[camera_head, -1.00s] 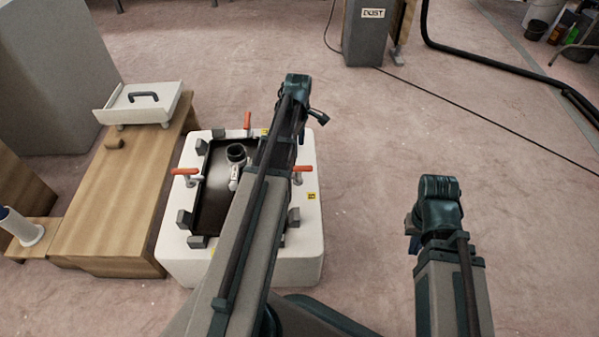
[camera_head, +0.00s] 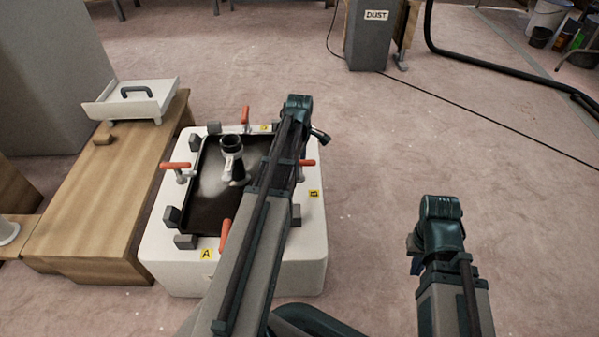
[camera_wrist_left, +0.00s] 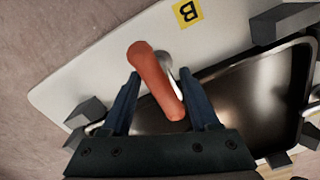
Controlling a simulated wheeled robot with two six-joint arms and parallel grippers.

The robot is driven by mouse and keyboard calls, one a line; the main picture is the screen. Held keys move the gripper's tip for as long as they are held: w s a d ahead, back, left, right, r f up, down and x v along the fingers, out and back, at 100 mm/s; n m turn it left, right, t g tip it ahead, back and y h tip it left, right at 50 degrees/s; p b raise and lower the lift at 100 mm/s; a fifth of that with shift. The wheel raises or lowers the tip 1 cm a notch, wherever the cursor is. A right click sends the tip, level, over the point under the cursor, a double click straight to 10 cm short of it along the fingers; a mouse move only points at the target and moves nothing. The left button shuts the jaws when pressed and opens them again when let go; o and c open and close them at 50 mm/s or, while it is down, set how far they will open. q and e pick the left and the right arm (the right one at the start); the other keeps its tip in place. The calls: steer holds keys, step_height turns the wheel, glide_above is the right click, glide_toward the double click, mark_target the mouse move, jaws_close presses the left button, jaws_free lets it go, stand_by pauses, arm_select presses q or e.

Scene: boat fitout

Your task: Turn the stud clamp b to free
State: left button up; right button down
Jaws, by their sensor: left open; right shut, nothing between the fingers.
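Stud clamp b has a red handle (camera_wrist_left: 156,82) on a metal stud, beside a yellow B label (camera_wrist_left: 187,12) in the left wrist view. In the head view its red handle (camera_head: 307,162) shows at the right side of the white block, partly behind my left arm. My left gripper (camera_wrist_left: 160,73) is open, with its fingers on either side of the handle; contact cannot be told.
The white block (camera_head: 160,240) holds a dark tray (camera_head: 205,190) with a black-topped fitting (camera_head: 232,150). Other red-handled clamps stand at its back (camera_head: 245,115), left (camera_head: 175,165) and front (camera_head: 224,235). Grey blocks ring the tray.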

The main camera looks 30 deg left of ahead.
arm_select(q)
steer(key=shift+f, duration=0.25)
jaws_close()
stand_by(0.5)
steer(key=m, duration=1.4)
steer(key=shift+m, duration=2)
